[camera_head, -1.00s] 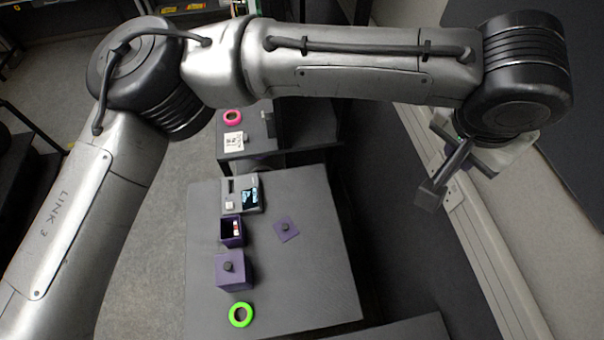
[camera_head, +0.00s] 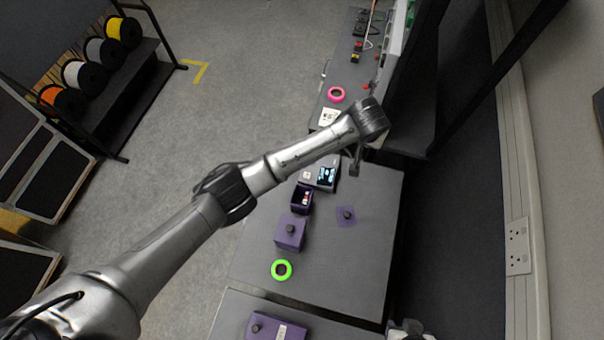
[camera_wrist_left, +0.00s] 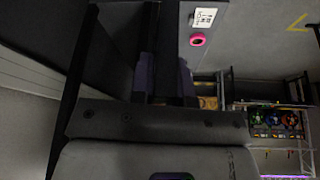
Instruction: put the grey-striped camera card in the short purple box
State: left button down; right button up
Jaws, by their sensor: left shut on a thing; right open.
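An open purple box (camera_head: 301,199), which looks like the short one, stands on the grey table with a small red-and-white thing inside. Its square purple lid (camera_head: 346,215) with a dark knob seems to lie to its right. A closed purple box (camera_head: 290,233) with a knob stands nearer. My left gripper (camera_head: 355,167) is above the table's far end, beyond the open box, partly hidden by its wrist. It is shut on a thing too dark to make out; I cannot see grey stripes. My right gripper (camera_head: 408,331) is open at the bottom edge, mostly cut off.
A device with a screen (camera_head: 325,176) stands behind the open box. A green ring (camera_head: 282,270) lies nearer, and a pink ring (camera_head: 336,94) and a printed card (camera_head: 328,117) lie on a farther table. A long purple box (camera_head: 276,327) is at the bottom. The table's right side is clear.

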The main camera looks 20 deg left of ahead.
pick_arm(q)
jog(key=s+a+f+n+b, duration=0.1)
jog(key=s+a+f, duration=0.2)
jog(key=a+f, duration=0.2)
jog(key=s+a+f+n+b, duration=0.1)
jog(key=s+a+f, duration=0.2)
jog(key=f, duration=0.7)
jog(key=s+a+f+y+b, duration=0.1)
jog(key=s+a+f, duration=0.2)
jog(key=a+f, duration=0.4)
jog(key=shift+s+a+f+n, duration=0.2)
jog(key=shift+f+n, duration=0.2)
jog(key=shift+f, duration=0.45)
jog(key=shift+s+d+f+p, duration=0.1)
jog(key=shift+s+f+p, duration=0.15)
jog(key=shift+p, duration=0.1)
jog(key=shift+f, duration=0.1)
jog(key=shift+f+b, duration=0.35)
jog(key=shift+f+b, duration=0.45)
jog(key=shift+f, duration=0.3)
jog(key=shift+f, duration=0.1)
